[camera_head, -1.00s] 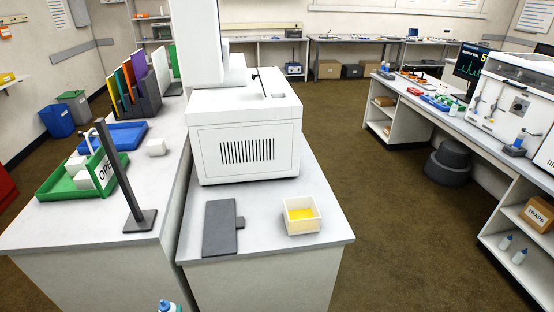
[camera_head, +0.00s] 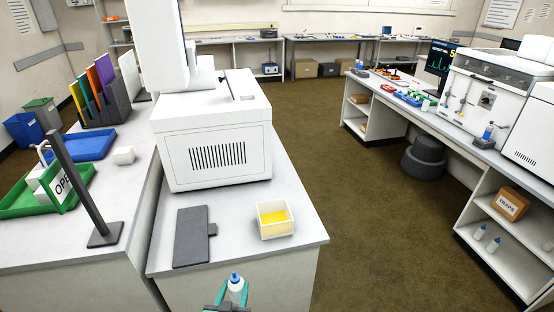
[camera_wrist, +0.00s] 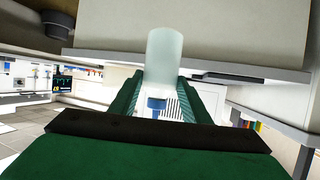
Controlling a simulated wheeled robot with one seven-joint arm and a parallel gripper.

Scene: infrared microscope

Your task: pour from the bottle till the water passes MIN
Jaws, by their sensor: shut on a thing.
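My gripper (camera_head: 231,294) is at the bottom of the head view, in front of the bench's near edge. Its teal fingers are shut on a pale bottle (camera_head: 237,290) with a blue cap, which looks roughly upright. In the wrist view the translucent bottle (camera_wrist: 165,60) sits between the green fingers of my gripper (camera_wrist: 160,92), its blue cap at the lower end of the picture. No water level or MIN mark is legible in either view.
A white open box with yellow inside (camera_head: 274,231) and a dark flat plate (camera_head: 190,240) lie on the near bench before a white instrument (camera_head: 215,155). A dark stand (camera_head: 104,235) is left. Bare floor (camera_head: 350,220) lies right.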

